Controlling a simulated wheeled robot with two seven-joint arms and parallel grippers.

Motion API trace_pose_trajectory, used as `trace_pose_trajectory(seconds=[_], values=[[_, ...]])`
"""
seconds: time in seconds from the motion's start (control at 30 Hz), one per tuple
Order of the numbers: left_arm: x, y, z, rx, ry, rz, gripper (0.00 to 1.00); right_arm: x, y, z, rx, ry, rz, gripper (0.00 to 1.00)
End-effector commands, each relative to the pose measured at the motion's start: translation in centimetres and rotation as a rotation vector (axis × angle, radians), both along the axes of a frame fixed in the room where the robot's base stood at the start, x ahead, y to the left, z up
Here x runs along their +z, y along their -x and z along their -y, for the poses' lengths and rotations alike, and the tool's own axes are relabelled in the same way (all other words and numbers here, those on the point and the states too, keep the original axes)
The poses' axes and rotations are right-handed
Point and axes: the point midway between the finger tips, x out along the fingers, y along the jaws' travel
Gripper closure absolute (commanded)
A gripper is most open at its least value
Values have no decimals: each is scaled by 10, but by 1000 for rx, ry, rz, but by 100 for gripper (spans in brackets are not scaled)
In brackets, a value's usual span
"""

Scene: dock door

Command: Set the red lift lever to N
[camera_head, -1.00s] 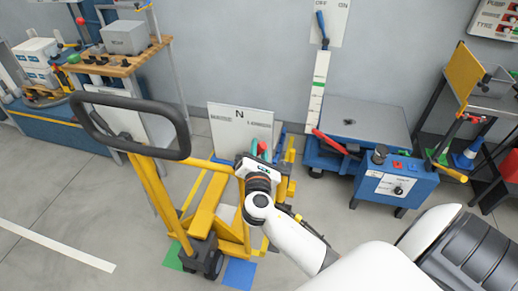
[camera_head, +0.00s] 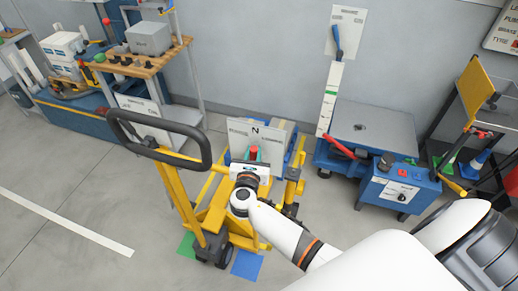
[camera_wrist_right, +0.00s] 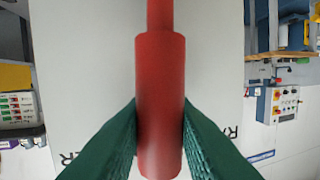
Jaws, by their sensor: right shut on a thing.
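The red lift lever (camera_head: 254,152) stands on the yellow pallet truck (camera_head: 166,190), in front of a pale plate (camera_head: 272,138) marked N at its top middle. In the head view the lever is upright, directly below the N. My right gripper (camera_head: 251,161) is at the lever. In the right wrist view, the lever's thick red grip (camera_wrist_right: 160,85) runs straight up the picture, and the green fingers of my right gripper (camera_wrist_right: 160,140) are shut on its sides. The lever's foot is hidden in the head view. My left gripper is not in view.
The truck's black loop handle (camera_head: 160,137) rises left of my right arm. A blue lift cart (camera_head: 390,185) with a red lever (camera_head: 338,145) stands to the right. A workbench (camera_head: 150,60) is at the back left. The floor at the front left is clear.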

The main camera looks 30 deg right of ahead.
Motion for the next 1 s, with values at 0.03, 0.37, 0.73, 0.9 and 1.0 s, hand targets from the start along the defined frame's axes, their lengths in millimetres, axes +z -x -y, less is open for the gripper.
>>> trace_pose_trajectory(seconds=[0.03,0.37,0.73,0.9,1.0], values=[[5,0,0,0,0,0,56,3,-2,-2,1,9,-11,100],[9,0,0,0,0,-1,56,1,-5,-5,2,38,-43,100],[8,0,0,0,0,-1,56,0,-5,-4,1,38,-41,60],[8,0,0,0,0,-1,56,0,-5,-4,0,37,-42,56],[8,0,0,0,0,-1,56,0,-5,-4,0,37,-42,56]])
